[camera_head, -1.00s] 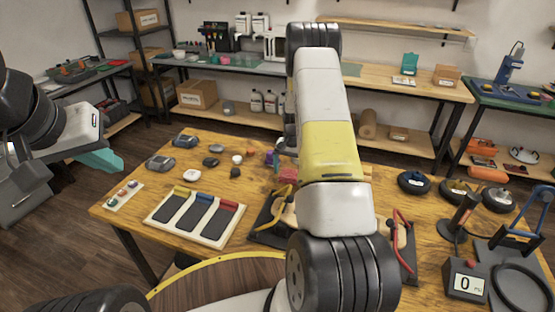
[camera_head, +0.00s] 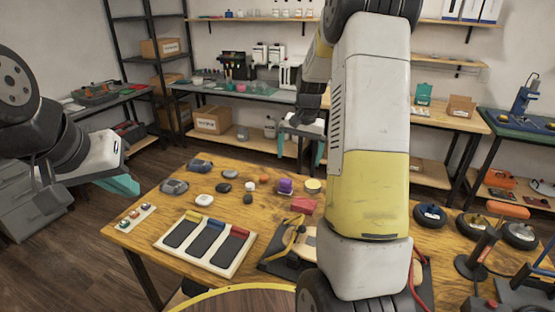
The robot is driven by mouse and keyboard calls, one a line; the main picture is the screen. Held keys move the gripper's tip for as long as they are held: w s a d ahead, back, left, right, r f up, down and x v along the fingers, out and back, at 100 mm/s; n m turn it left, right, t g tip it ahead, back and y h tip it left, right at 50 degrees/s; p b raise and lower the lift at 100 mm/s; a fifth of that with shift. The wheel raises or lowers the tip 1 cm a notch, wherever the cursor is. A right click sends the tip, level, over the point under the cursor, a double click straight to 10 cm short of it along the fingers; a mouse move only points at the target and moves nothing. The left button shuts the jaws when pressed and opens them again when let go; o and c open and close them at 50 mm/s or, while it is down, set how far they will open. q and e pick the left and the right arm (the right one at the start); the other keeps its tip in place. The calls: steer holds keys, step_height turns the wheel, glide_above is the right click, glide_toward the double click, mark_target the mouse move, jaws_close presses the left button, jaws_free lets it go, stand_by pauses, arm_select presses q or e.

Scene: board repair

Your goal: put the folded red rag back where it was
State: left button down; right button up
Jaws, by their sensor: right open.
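A small red block-shaped piece, which looks like the folded red rag (camera_head: 303,205), lies on the wooden table (camera_head: 146,240) just behind the black stand with yellow and red handles. My right arm comes up through the middle of the view. Its gripper (camera_head: 301,153) is open and empty, with teal fingers apart, above the table's back edge and behind the rag, not touching it. My left gripper (camera_head: 120,185) hangs at the left, off the table. Its teal fingers overlap, so its opening is unclear. My right arm hides part of the table's middle.
A purple block (camera_head: 285,186) and a yellow disc (camera_head: 313,185) lie close behind the rag. A tray with three dark slots (camera_head: 208,244) is at front left. Several small dark and white pieces lie at the back left. Round black-rimmed items (camera_head: 430,214) stand at the right.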

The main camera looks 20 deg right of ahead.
steer(key=s+a+r+n+t, duration=0.25)
steer(key=s+a+r, duration=0.45)
steer(key=s+r, duration=0.45)
steer(key=s+a+r+n+t, duration=0.1)
steer(key=s+a+r+n, duration=0.1)
steer(key=s, duration=0.6)
steer(key=s+a+r+n+t+y, duration=0.1)
steer(key=s+a+n, duration=0.1)
steer(key=s, duration=0.6)
steer(key=shift+a+r+y, duration=0.3)
steer(key=shift+a+r, duration=0.05)
steer(key=shift+a, duration=0.3)
